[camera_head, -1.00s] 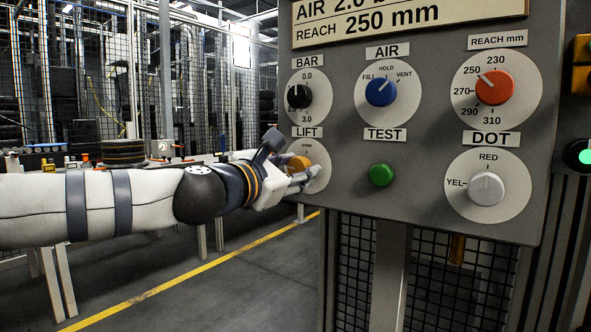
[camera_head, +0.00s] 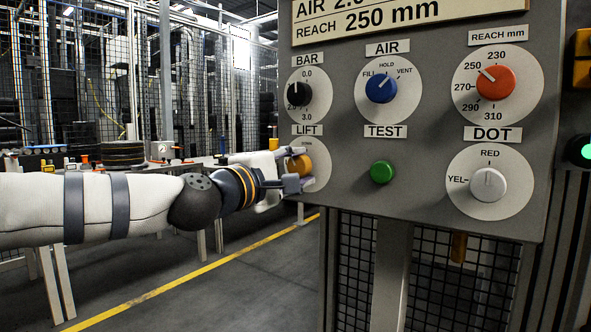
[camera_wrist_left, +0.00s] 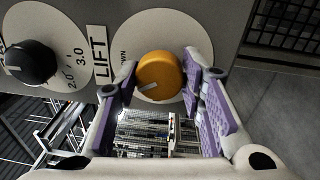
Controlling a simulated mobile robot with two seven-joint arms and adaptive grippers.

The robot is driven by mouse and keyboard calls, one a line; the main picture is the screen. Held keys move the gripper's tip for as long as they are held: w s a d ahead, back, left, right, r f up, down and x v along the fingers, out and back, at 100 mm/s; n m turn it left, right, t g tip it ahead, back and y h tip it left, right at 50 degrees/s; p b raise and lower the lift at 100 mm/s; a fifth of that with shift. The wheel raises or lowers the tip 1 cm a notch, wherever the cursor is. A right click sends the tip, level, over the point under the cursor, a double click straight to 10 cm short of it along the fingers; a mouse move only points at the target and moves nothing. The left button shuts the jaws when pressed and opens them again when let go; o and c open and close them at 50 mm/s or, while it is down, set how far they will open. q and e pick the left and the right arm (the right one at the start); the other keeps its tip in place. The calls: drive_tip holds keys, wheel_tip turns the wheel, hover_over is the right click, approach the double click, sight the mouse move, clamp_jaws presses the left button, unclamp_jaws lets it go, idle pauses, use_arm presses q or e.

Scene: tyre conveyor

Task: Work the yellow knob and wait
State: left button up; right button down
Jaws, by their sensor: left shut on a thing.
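The yellow knob (camera_head: 300,164) sits on a white dial under the LIFT label on the grey panel. It also shows in the left wrist view (camera_wrist_left: 160,76), where its pale pointer mark is at the lower left, below the partly covered word DOWN. My left gripper (camera_head: 290,172) reaches it from the left and is shut on it, one finger on each side. In the left wrist view the purple-padded fingers (camera_wrist_left: 160,88) flank the knob. The rest of the LIFT dial markings are hidden. My right gripper is not in view.
The panel (camera_head: 340,200) also has a black BAR knob (camera_head: 298,94), blue AIR knob (camera_head: 381,88), orange-red REACH knob (camera_head: 495,83), white DOT knob (camera_head: 488,184) and green TEST button (camera_head: 382,172). A tyre (camera_head: 123,154) lies behind at left.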

use_arm(q)
drive_tip(key=m, duration=0.6)
drive_tip(key=shift+f+m+h, duration=0.1)
drive_tip(key=shift+m+h, duration=0.2)
drive_tip(key=shift+m, duration=0.3)
drive_tip(key=o, duration=1.1)
drive_tip(key=shift+o, duration=0.2)
drive_tip(key=shift+a, duration=0.1)
drive_tip(key=r+v, duration=0.1)
drive_tip(key=v, duration=1.1)
drive_tip(key=shift+f, duration=0.4)
drive_tip(key=shift+r, duration=0.1)
